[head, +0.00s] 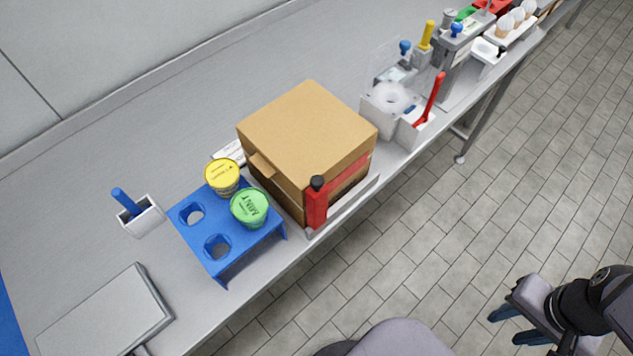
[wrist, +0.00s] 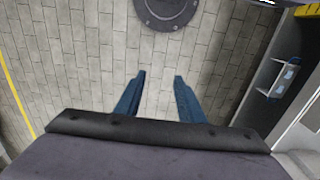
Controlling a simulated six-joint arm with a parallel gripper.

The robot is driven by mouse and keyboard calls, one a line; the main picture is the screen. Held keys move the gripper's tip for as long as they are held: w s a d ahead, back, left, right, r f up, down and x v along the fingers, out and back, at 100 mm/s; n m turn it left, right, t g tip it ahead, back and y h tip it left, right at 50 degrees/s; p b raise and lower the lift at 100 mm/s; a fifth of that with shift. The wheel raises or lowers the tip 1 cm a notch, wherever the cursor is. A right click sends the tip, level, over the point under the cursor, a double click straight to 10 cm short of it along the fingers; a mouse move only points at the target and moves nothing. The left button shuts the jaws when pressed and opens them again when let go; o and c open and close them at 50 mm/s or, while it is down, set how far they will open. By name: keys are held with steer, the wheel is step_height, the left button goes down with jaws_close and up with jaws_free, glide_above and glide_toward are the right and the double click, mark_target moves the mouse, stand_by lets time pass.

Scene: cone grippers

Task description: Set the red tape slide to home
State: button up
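The red tape slide (head: 316,205) is an upright red block with a black knob on top. It stands at the near left end of a pale rail (head: 345,207) along the front of a cardboard box (head: 307,130). A red strip (head: 350,175) runs from it along the box's front side. No home mark is legible. My gripper (head: 503,325) is at the lower right, over the floor and well away from the slide. In the wrist view my gripper (wrist: 160,76) has its two blue fingers apart, with nothing between them. The slide is not recognisable in the wrist view.
A blue rack (head: 215,262) holds a yellow-lidded tub (head: 222,176) and a green-lidded tub (head: 250,207) left of the box. A white holder with a red-handled tool (head: 432,98) stands right of it. Open floor (head: 450,230) lies between bench and gripper.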

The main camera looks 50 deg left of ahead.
steer(key=m+g+y+b, duration=0.1)
steer(key=m+g+y, duration=0.8)
steer(key=g+y, duration=0.3)
glide_toward(306, 189)
steer(key=s+a, duration=0.1)
steer(key=s+a+r, duration=0.1)
steer(key=shift+s+a, duration=0.25)
steer(key=shift+s, duration=0.15)
steer(key=shift+g+y, duration=0.4)
steer(key=shift+r+p+x, duration=0.2)
steer(key=shift+p+x, duration=0.15)
steer(key=shift+x, duration=1.2)
steer(key=shift+r+p+x, duration=0.2)
steer(key=shift+p+x, duration=0.1)
steer(key=shift+x, duration=2.3)
steer(key=shift+w+a+f, duration=0.1)
steer(key=shift+w, duration=0.05)
steer(key=shift+c, duration=0.6)
jaws_close()
